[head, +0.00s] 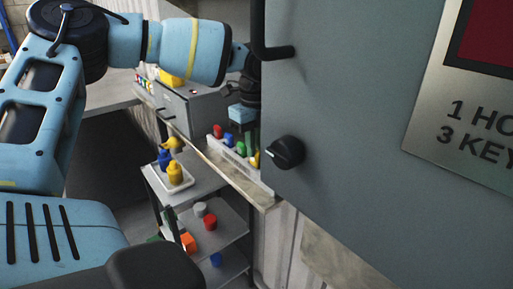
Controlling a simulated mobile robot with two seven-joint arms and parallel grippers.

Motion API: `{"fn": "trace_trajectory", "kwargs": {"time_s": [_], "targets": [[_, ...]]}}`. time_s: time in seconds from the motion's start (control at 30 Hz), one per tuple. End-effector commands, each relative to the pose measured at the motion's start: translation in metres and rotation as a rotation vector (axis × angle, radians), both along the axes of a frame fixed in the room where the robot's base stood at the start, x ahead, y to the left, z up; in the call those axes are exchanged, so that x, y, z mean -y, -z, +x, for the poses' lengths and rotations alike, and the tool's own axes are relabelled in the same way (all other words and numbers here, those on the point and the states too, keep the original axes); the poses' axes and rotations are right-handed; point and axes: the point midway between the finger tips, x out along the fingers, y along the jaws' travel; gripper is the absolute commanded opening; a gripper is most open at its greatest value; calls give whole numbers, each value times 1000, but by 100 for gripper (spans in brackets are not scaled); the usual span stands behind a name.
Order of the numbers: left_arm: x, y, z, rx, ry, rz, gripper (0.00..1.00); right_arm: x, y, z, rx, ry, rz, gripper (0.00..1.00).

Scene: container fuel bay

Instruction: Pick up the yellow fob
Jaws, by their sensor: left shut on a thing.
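My left gripper (246,132) reaches down at the rack behind the edge of the grey door. It is shut, its fingertips small and partly hidden. The yellow fob (256,159) shows only as a small yellow sliver at the fingertips, beside the black door knob; the door hides the rest. The gripper appears shut on it. I cannot tell whether the fob is still on the rack. My right gripper is not in view.
The grey door (350,170) with a black knob (287,152) fills the right side, close to my left wrist. Red (217,131), blue (229,139) and green pieces stand on the pale rack. Below is a cart (205,185) with a white tray holding blue and yellow bottles.

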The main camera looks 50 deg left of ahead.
Motion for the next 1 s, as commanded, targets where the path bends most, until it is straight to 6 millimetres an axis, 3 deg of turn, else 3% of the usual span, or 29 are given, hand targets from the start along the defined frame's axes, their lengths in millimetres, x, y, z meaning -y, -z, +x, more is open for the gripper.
{"fn": "trace_trajectory", "kwargs": {"time_s": [0.17, 0.47, 1.0], "targets": [[0, -23, 1, 3, 0, -1, 0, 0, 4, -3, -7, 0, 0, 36], [19, -28, -34, 1, 4, -2, 0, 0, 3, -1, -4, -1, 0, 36], [67, -36, -120, 4, 4, -1, 0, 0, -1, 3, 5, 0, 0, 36]]}}
